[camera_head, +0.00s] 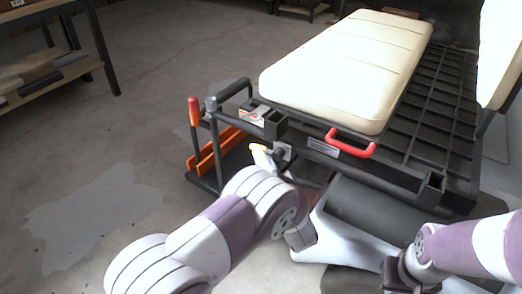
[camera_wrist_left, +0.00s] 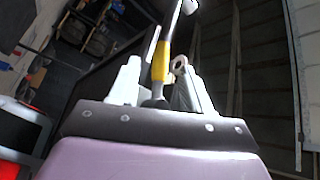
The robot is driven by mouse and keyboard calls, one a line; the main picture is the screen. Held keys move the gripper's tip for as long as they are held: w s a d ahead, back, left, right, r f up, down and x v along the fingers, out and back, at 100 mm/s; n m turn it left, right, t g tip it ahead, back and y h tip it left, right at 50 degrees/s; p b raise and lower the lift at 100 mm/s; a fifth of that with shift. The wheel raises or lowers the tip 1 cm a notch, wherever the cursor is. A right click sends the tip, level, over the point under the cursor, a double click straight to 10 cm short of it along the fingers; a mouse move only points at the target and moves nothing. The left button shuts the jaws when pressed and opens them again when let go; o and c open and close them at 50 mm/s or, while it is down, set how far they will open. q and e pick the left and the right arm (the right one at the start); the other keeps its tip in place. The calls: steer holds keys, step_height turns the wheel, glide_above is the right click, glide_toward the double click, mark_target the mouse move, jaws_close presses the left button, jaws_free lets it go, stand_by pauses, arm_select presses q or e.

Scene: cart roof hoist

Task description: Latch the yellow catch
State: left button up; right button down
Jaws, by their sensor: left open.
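The yellow catch shows in the left wrist view as a yellow sleeve (camera_wrist_left: 161,60) on a thin metal rod, between the two pale fingers of my left gripper (camera_wrist_left: 160,88). The fingers stand apart on either side of it; I cannot tell whether either touches it. A small ring-ended metal part sits just right of the yellow sleeve. In the head view my left gripper (camera_head: 265,157) is at the cart's near left corner, partly hidden by my forearm, and the catch is hardly visible there.
The dark cart (camera_head: 450,95) carries a cream pad (camera_head: 345,65) and a red handle (camera_head: 350,144) on its near edge. A red-gripped lever (camera_head: 194,111) and orange bars (camera_head: 215,150) stand left of my gripper. A workbench (camera_head: 55,60) is at far left; floor between is clear.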

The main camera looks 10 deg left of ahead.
arm_select(q)
steer(key=b+x, duration=0.1)
steer(key=x, duration=0.3)
steer(key=shift+w+a+r, duration=0.1)
steer(key=shift+w, duration=0.1)
jaws_close()
steer(key=shift+r+p, duration=0.1)
steer(key=shift+p, duration=0.55)
steer(key=n+g+h+p, duration=0.1)
steer(key=p, duration=0.2)
steer(key=f+n+g+h+p, duration=0.1)
steer(key=p, duration=0.3)
steer(key=d+f+n+g+h+p, duration=0.1)
steer(key=g+p, duration=0.1)
steer(key=p, duration=0.1)
steer(key=shift+s, duration=0.25)
steer(key=shift+s+d+f+n+g+h+p, duration=0.3)
steer(key=shift+d+f+n+g+h+p, duration=0.35)
steer(key=shift+h+p, duration=0.9)
steer(key=shift+s+d+f+n+g+h+p, duration=0.25)
steer(key=shift+d+f+n+g+h+p, duration=0.5)
steer(key=shift+p, duration=1.25)
steer(key=shift+s+d+f+n+g+h+p, duration=0.4)
steer(key=shift+d+g+h+p, duration=0.5)
steer(key=shift+h+p, duration=0.7)
steer(key=shift+w+r, duration=0.1)
